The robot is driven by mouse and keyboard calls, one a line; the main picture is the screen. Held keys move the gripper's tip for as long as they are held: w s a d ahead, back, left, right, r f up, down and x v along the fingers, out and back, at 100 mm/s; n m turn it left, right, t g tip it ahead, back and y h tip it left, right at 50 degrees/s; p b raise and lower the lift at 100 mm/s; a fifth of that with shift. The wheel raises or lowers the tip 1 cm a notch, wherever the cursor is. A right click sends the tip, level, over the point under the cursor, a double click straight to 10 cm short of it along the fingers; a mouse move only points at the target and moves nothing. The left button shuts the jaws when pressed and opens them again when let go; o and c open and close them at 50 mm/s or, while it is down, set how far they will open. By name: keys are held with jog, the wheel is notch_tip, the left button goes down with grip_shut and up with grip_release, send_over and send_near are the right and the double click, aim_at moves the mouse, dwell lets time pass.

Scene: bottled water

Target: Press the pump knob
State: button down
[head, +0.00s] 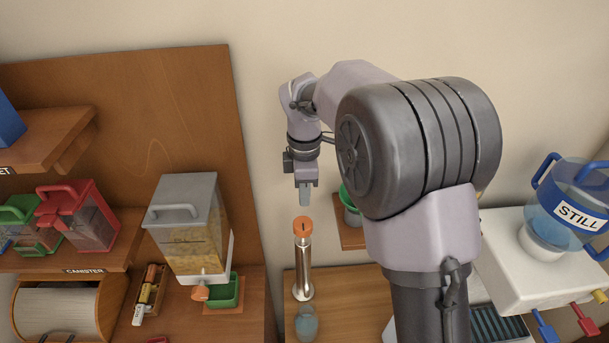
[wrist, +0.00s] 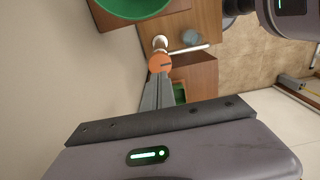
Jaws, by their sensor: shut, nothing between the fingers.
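The pump knob (head: 302,226) is a round orange cap with a dark mark on top. It sits on an upright silver pump column (head: 302,268) on a wooden counter. A bluish clear cup (head: 306,322) stands in front of the column's foot. My gripper (head: 305,197) is shut and empty, pointing down just above the knob; a small gap shows between them in the head view. In the wrist view my shut fingertips (wrist: 161,78) overlap the lower edge of the orange knob (wrist: 160,62); contact cannot be told there. The cup also shows in the wrist view (wrist: 191,37).
A green container (head: 350,205) stands on a small wall shelf right behind the column. At left are a grain dispenser (head: 190,225) and canisters (head: 77,215). At right a STILL water jug (head: 570,205) sits on a white dispenser (head: 520,262).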

notch_tip(320, 180, up, 6)
jog(key=f, duration=0.1)
send_over(303, 223)
jog(key=shift+d+r+p, duration=0.2)
jog(key=shift+r+p, duration=0.05)
jog(key=shift+p, duration=0.1)
dwell(1.0)
jog(key=f+b, duration=0.1)
jog(key=f, duration=1.2)
jog(key=shift+a, duration=0.2)
